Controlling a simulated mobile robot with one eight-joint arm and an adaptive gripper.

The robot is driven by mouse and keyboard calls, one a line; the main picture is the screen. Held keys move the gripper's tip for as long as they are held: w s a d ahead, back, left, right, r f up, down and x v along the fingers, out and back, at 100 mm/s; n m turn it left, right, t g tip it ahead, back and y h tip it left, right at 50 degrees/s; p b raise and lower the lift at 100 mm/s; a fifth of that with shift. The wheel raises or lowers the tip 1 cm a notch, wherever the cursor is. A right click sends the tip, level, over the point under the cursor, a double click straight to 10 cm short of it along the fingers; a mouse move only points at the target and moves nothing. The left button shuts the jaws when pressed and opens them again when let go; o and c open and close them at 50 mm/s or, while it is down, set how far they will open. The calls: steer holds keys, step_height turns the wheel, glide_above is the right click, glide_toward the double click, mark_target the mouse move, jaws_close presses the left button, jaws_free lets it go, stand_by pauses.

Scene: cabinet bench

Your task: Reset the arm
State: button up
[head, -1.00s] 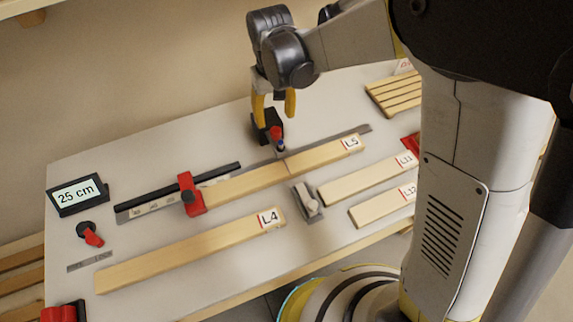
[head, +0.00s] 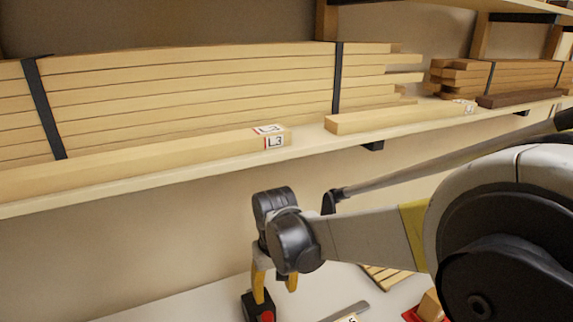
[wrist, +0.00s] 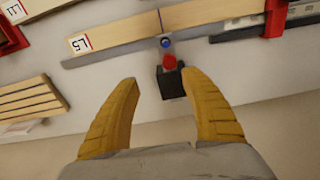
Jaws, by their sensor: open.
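My gripper (head: 275,289) hangs from my bent arm, fingers pointing down, low in the head view. It also shows in the wrist view (wrist: 160,82), with two yellow fingers spread wide and nothing between them. A small black block with a red, blue-tipped part (wrist: 170,78) stands just beyond the fingertips, apart from them. It also shows at the bottom of the head view (head: 252,307). The pale board labelled L5 (wrist: 120,35) lies on the bench just past that block.
A shelf (head: 200,188) with strapped wood stacks (head: 200,90) and the board labelled L3 (head: 150,157) runs behind and above my gripper. In the wrist view, a slatted wooden piece (wrist: 30,102) lies left and a red clamp part (wrist: 275,15) upper right. Bare bench surrounds the fingers.

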steer(key=s+d+r+m+t+b, duration=0.1)
steer(key=s+d+r+t+b, duration=0.15)
steer(key=d, duration=0.35)
steer(key=s+d+r+m+t+b, duration=0.1)
steer(key=s+d+b, duration=0.15)
steer(key=d, duration=0.45)
steer(key=s+d+f+m+t+b, duration=0.2)
steer(key=s+d+f+t+b, duration=0.1)
steer(key=s+d, duration=0.6)
steer(key=shift+s+m+b, duration=0.15)
steer(key=shift+m+b, duration=0.25)
steer(key=shift+b, duration=0.3)
steer(key=shift+d, duration=0.1)
